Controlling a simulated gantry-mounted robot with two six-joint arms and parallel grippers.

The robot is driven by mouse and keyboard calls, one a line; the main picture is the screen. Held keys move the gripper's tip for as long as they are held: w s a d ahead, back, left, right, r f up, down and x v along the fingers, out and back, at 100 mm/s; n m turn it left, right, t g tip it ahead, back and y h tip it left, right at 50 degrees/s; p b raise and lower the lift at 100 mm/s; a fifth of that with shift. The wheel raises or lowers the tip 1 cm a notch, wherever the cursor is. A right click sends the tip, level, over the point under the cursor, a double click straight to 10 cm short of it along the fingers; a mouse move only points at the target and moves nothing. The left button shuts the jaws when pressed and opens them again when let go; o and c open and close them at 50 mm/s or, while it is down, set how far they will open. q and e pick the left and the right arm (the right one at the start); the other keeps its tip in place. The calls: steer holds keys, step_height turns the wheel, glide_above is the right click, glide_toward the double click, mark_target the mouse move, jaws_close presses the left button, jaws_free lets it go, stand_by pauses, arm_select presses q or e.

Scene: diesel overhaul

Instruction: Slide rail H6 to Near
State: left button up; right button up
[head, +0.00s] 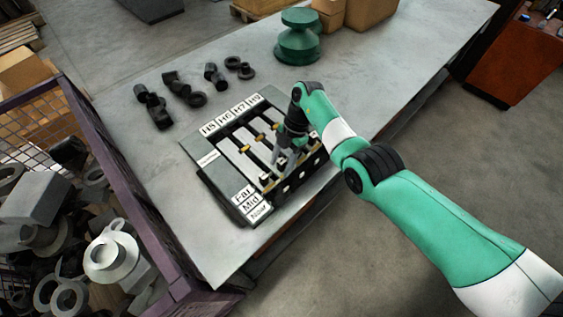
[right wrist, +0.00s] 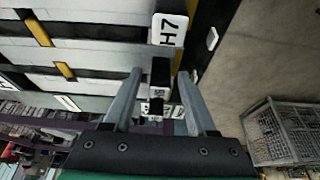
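The slide-rail unit (head: 208,162) lies on the grey bench, with label plates H5 to H8 along its back edge and Far, Mid, Near plates at its front left. The light rail lanes run between these edges; the H6 plate (head: 224,117) is second from left. My right gripper (head: 281,161) is low over the front part of the lanes. In the right wrist view its two fingers (right wrist: 160,74) are apart, with a black block (right wrist: 160,73) between them; contact is not clear. My left gripper is not in view.
Dark fittings and rings (head: 197,99) lie behind the unit, with a green part (head: 298,45) and cardboard boxes farther back. A purple-framed bin (head: 118,176) of metal parts stands left of the bench.

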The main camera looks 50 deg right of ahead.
jaws_close()
steer(key=shift+r, duration=0.1)
stand_by(1.2)
